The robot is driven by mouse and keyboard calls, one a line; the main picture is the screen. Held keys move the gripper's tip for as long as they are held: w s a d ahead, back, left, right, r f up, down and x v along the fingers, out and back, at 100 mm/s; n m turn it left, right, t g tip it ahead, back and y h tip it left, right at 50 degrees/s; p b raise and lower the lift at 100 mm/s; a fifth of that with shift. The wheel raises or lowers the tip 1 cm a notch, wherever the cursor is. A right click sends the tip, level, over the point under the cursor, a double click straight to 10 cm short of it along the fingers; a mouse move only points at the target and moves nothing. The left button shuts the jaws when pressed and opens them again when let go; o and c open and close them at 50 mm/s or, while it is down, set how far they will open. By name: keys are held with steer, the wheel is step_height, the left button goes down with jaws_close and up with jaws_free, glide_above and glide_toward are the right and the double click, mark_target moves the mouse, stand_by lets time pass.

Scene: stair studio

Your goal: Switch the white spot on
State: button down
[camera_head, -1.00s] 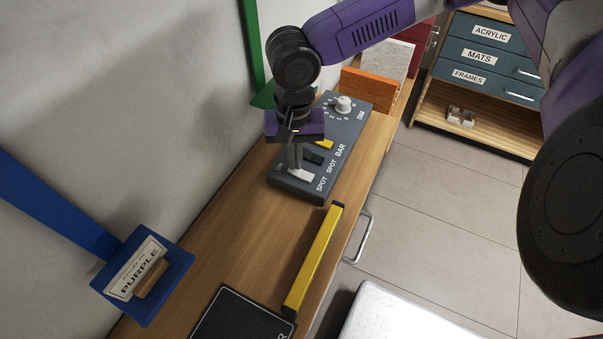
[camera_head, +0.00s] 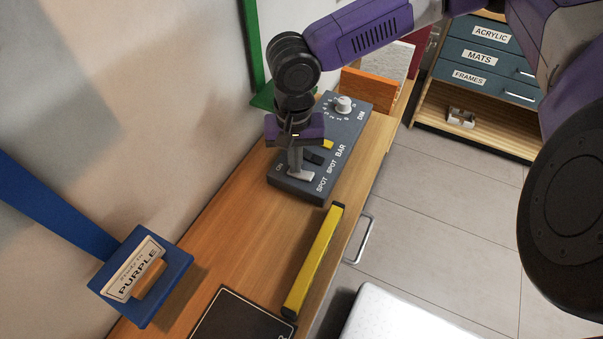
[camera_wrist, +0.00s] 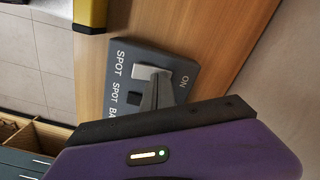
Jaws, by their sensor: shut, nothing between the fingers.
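The grey switch box (camera_head: 345,127) lies on the wooden bench, with labels ON, SPOT, SPOT, BAR and DIM. Its white rocker (camera_head: 302,177) is at the near end, by the first SPOT label. It also shows in the wrist view (camera_wrist: 143,71). Beside it are a black rocker (camera_wrist: 133,98) and a yellow one (camera_head: 327,145). My gripper (camera_head: 296,171) is shut and empty, pointing down with its fingertips at the white rocker. They partly hide it; whether they touch it is hard to tell. Warm light falls on the wall and bench.
A yellow bar (camera_head: 314,261) and a black mat (camera_head: 240,318) lie on the bench nearer me. A blue holder labelled PURPLE (camera_head: 170,300) stands left. An orange block (camera_head: 371,86) is behind the box. A drawer cabinet (camera_head: 488,66) stands back right.

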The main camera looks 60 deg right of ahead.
step_height(320, 180, up, 7)
steer(key=p, duration=0.7)
stand_by(0.6)
